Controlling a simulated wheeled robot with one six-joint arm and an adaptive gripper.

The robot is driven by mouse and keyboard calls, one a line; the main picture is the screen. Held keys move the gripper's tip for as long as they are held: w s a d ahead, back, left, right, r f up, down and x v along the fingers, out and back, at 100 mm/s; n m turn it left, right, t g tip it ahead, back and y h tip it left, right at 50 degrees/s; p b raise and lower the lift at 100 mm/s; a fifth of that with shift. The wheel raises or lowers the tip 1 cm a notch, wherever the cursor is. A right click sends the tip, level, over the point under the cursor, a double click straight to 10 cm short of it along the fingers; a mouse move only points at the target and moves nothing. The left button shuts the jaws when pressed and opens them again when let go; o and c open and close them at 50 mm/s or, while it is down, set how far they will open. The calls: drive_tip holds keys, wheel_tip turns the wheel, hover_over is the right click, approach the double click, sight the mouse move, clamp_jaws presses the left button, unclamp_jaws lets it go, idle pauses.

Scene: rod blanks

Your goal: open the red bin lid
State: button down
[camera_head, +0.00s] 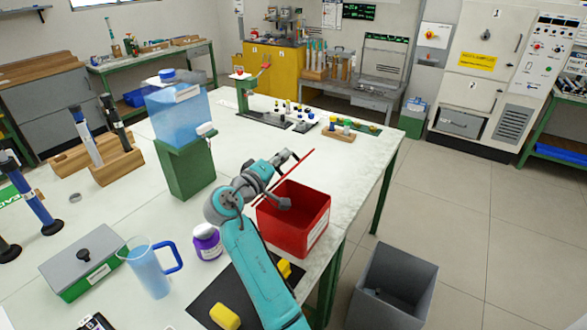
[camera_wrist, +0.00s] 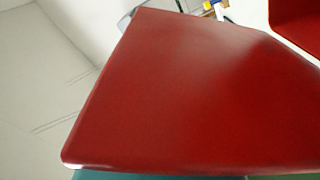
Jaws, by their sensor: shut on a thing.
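The red bin (camera_head: 306,222) stands on the front right part of the white table, and its inside shows from above. Its red lid (camera_head: 294,170) is raised and shows almost edge-on as a thin slanted strip at the bin's back left side. In the wrist view the lid (camera_wrist: 190,90) fills most of the picture, very close, with a piece of red bin (camera_wrist: 300,22) at the top right. My gripper (camera_head: 291,157) is at the raised lid, shut on it. The exact grip is too small to tell, and the fingertips do not show in the wrist view.
A purple-labelled jar (camera_head: 207,243), a blue jug (camera_head: 150,268) and a grey-lidded green box (camera_head: 85,262) stand left of my arm. A blue tank on a green stand (camera_head: 185,168) is behind. A grey floor bin (camera_head: 393,287) stands right of the table.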

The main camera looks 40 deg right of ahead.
drive_tip(key=w+a+n, duration=0.3)
drive_tip(key=w+n, duration=0.4)
drive_tip(key=w, duration=0.2)
drive_tip(key=shift+w+a+n, duration=0.2)
drive_tip(key=shift+a+n, duration=0.05)
drive_tip(key=shift+n, duration=0.05)
drive_tip(key=c, duration=1.2)
unclamp_jaws()
drive_tip(key=v, duration=1.2)
